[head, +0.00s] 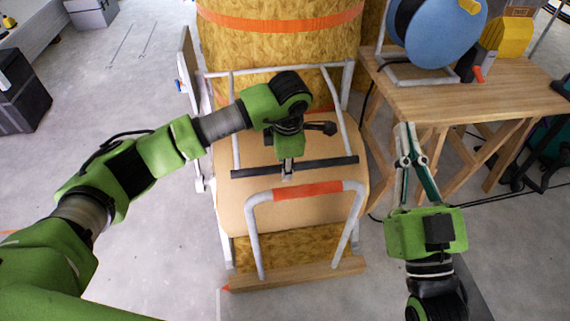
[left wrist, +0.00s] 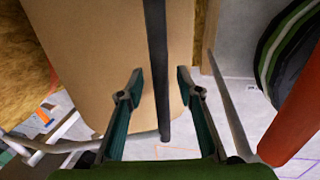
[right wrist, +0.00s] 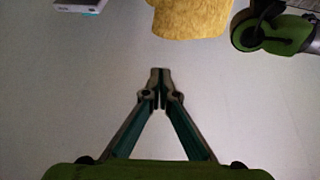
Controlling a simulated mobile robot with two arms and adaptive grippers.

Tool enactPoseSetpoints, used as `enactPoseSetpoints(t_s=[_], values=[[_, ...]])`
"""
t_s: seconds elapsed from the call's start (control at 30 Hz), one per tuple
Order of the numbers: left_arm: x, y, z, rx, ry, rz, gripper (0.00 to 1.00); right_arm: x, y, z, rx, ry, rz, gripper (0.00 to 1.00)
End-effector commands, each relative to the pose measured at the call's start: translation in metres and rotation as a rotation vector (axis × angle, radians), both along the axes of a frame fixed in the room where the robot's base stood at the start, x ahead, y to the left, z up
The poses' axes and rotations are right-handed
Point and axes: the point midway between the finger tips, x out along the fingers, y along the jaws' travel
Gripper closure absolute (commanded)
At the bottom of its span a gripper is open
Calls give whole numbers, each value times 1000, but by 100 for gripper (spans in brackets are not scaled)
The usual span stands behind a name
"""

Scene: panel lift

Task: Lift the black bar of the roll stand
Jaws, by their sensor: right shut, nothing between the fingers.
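The black bar (head: 325,164) of the roll stand lies across the stand's upper part, in front of a tan rounded panel (head: 345,205). My left gripper (head: 288,172) is over the middle of the bar, its fingers mostly hidden by its own body. In the left wrist view the bar (left wrist: 156,60) runs between the open fingertips of my left gripper (left wrist: 159,86), with a gap on each side. I cannot tell how deep it sits. My right gripper (head: 404,128) is shut and empty, right of the stand; its tips meet in the right wrist view (right wrist: 160,74).
A grey tube handle with a red-orange sleeve (head: 307,190) stands in front of the bar. A large straw-coloured roll (head: 275,45) is behind. A wooden table (head: 475,98) with a blue reel (head: 445,30) is at right.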

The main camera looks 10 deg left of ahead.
Motion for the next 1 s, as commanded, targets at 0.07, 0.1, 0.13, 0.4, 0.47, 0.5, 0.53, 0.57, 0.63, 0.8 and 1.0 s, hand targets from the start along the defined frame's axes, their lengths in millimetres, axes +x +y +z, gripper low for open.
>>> enactPoseSetpoints(t_s=[0.07, 0.1, 0.13, 0.4, 0.47, 0.5, 0.53, 0.57, 0.63, 0.8, 1.0], values=[[0, 0, 0, 0, 0, 0, 67, 0, 0, 0, 1, -2, 0, 100], [0, 0, 0, 0, 0, 0, 67, 0, 0, 0, 1, -2, 0, 100], [0, 0, 0, 0, 0, 0, 67, 0, 0, 0, 1, -2, 0, 100], [0, 0, 0, 0, 1, 0, 100, 0, 0, 0, 0, -1, 0, 100], [0, 0, 0, 0, 1, 0, 100, 0, 0, 0, 0, 0, 0, 100], [0, 0, 0, 0, 1, 0, 100, 0, 0, 0, 0, 0, 0, 100], [0, 0, 0, 0, 1, 0, 100, 0, 0, 0, 0, 0, 0, 100], [0, 0, 1, 0, 1, 0, 100, 0, 0, 0, 0, 1, 0, 100], [0, 0, 2, -1, 4, 0, 100, 1, 0, 0, -2, 8, 0, 100], [-1, -1, 9, -6, 18, 0, 100, 10, -1, -21, -31, 112, -8, 100], [-2, -1, 25, -17, 54, 1, 100, 19, -5, -68, -92, 339, -21, 100]])
